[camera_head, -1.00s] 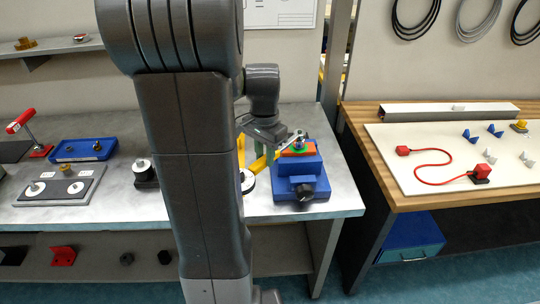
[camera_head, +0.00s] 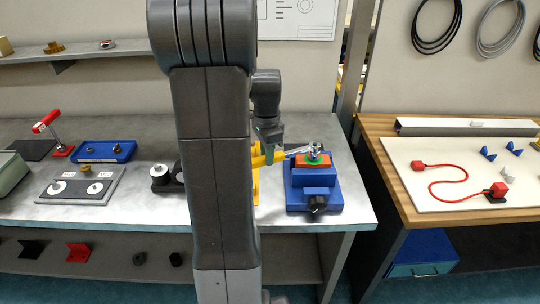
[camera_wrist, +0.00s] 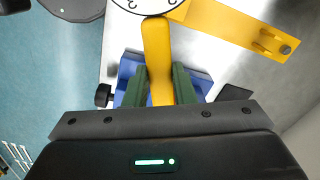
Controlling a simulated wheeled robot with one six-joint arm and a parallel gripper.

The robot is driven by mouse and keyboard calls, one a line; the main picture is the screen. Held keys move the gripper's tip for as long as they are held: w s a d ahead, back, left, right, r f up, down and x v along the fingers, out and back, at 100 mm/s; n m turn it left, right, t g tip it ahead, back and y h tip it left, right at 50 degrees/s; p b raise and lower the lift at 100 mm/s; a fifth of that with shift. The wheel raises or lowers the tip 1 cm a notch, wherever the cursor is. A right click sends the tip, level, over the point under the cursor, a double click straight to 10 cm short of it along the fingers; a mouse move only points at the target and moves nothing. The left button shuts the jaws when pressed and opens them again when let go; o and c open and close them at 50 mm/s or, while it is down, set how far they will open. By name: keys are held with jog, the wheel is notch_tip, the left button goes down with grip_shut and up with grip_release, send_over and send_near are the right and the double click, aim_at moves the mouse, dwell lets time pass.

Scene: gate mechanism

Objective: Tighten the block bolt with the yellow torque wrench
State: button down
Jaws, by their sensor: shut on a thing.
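The yellow torque wrench (camera_wrist: 158,60) has its handle between the two green fingers of my gripper (camera_wrist: 160,72), which is shut on it. In the head view my gripper (camera_head: 270,140) is left of the blue vise (camera_head: 314,192), partly hidden by my arm. The wrench's silver shaft (camera_head: 297,152) reaches right to the bolt (camera_head: 314,151) on top of the orange block (camera_head: 311,161). A green ring surrounds the bolt's base. The block sits in the vise. I cannot tell how well the wrench head sits on the bolt.
A yellow bracket (camera_wrist: 235,25) and a white marked dial (camera_wrist: 145,3) are close to the wrench. A grey fixture plate (camera_head: 82,187) and a blue tray (camera_head: 105,152) lie left on the metal bench. A wooden bench with a white board (camera_head: 440,180) stands right.

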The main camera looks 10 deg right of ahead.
jog(key=shift+w+r+m, duration=0.1)
jog(key=shift+w+m, duration=0.5)
jog(key=shift+w, duration=0.2)
jog(key=shift+r+p, duration=0.1)
jog(key=shift+p, duration=0.2)
notch_tip(320, 180, up, 6)
jog(key=p, duration=0.4)
jog(key=shift+p, duration=0.4)
jog(key=shift+a, duration=0.1)
